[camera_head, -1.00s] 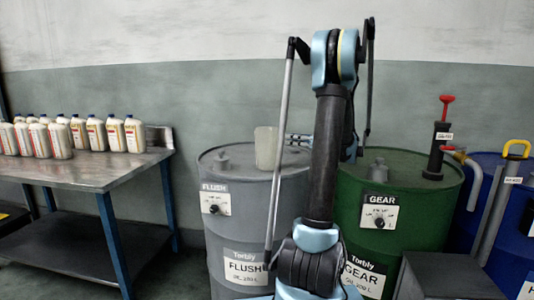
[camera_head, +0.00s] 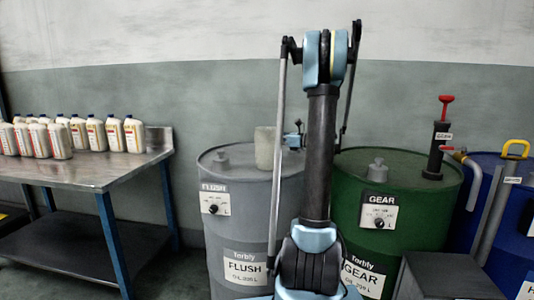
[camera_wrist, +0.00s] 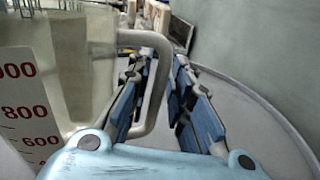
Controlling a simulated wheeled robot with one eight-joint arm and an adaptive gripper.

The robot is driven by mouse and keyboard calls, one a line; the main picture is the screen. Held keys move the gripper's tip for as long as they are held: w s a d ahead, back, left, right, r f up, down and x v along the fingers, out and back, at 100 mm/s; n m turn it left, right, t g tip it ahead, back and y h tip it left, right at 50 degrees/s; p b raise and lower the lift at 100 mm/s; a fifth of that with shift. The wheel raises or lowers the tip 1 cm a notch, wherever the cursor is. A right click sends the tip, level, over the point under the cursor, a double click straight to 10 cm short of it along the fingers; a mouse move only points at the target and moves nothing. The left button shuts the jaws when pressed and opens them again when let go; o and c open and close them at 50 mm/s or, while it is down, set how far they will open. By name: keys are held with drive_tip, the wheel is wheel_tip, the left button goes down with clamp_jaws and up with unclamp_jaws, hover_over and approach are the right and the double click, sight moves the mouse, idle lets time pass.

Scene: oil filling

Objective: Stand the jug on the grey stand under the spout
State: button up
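The jug (camera_head: 265,147) is pale and translucent and stands upright on top of the grey FLUSH drum. In the wrist view its wall with red numbers (camera_wrist: 20,115) fills the left side, and its handle (camera_wrist: 159,85) faces my gripper. My gripper (camera_head: 296,137) is just right of the jug. In the wrist view my gripper (camera_wrist: 160,95) is open, with one blue-padded finger on each side of the handle. A gap shows on the right of the handle; contact on the left is unclear. The grey stand (camera_head: 450,277) is at the lower right, below the pump's spout (camera_head: 467,162).
The grey FLUSH drum (camera_head: 228,180) has a cap on top. The green GEAR drum (camera_head: 410,185) carries a red-handled pump (camera_head: 439,145). A blue drum (camera_head: 518,245) is at far right. Several bottles (camera_head: 115,134) stand on a metal table (camera_head: 95,175) at left.

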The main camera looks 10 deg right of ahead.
clamp_jaws()
